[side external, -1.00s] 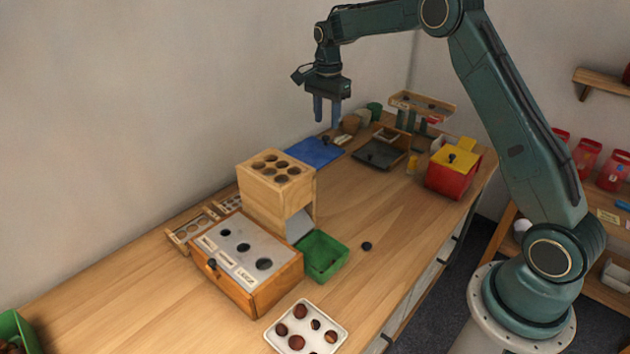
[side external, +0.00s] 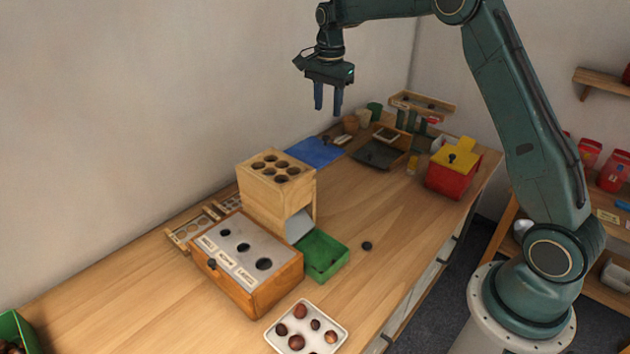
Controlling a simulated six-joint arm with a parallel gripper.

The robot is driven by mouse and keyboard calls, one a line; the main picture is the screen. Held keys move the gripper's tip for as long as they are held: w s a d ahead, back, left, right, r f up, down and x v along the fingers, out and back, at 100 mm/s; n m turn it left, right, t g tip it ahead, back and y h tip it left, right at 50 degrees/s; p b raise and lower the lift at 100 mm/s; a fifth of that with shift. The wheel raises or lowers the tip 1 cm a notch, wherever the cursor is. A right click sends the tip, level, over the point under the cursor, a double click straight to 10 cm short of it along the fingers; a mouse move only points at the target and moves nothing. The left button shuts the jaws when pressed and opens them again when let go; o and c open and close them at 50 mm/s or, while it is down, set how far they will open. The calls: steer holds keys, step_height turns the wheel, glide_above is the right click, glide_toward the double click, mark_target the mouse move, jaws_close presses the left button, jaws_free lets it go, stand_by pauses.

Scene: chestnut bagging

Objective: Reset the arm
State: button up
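My gripper (side external: 328,101) hangs in the air above the back part of the workbench, fingers pointing down. Its two blue fingers are apart with nothing between them. It is over the area of the blue mat (side external: 316,152), well clear of it. My arm rises from its base at the right and reaches left across the top of the view.
On the bench (side external: 130,290) stand a wooden sizing box (side external: 250,260), a wooden block with holes (side external: 280,185), a green tray (side external: 322,255), a white tray of chestnuts (side external: 325,312), a red box with a yellow lid (side external: 452,175) and a dark scale plate (side external: 378,154). A small dark round thing (side external: 367,246) lies loose.

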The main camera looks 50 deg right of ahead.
steer(key=s+a+r+n+t, duration=0.1)
steer(key=s+a+r+n, duration=0.3)
steer(key=s+r, duration=0.3)
steer(key=s+a+r+n+t, duration=0.2)
steer(key=s+a+r+n, duration=0.25)
steer(key=s, duration=0.55)
steer(key=s+a+f+n+t, duration=0.1)
steer(key=s+n, duration=0.3)
steer(key=s, duration=0.5)
steer(key=s+a+f+n+t, duration=0.1)
steer(key=s+a+n, duration=0.3)
steer(key=s, duration=0.6)
steer(key=shift+f+n, duration=0.35)
steer(key=shift+f, duration=0.2)
steer(key=shift+a, duration=0.1)
steer(key=shift+c, duration=0.4)
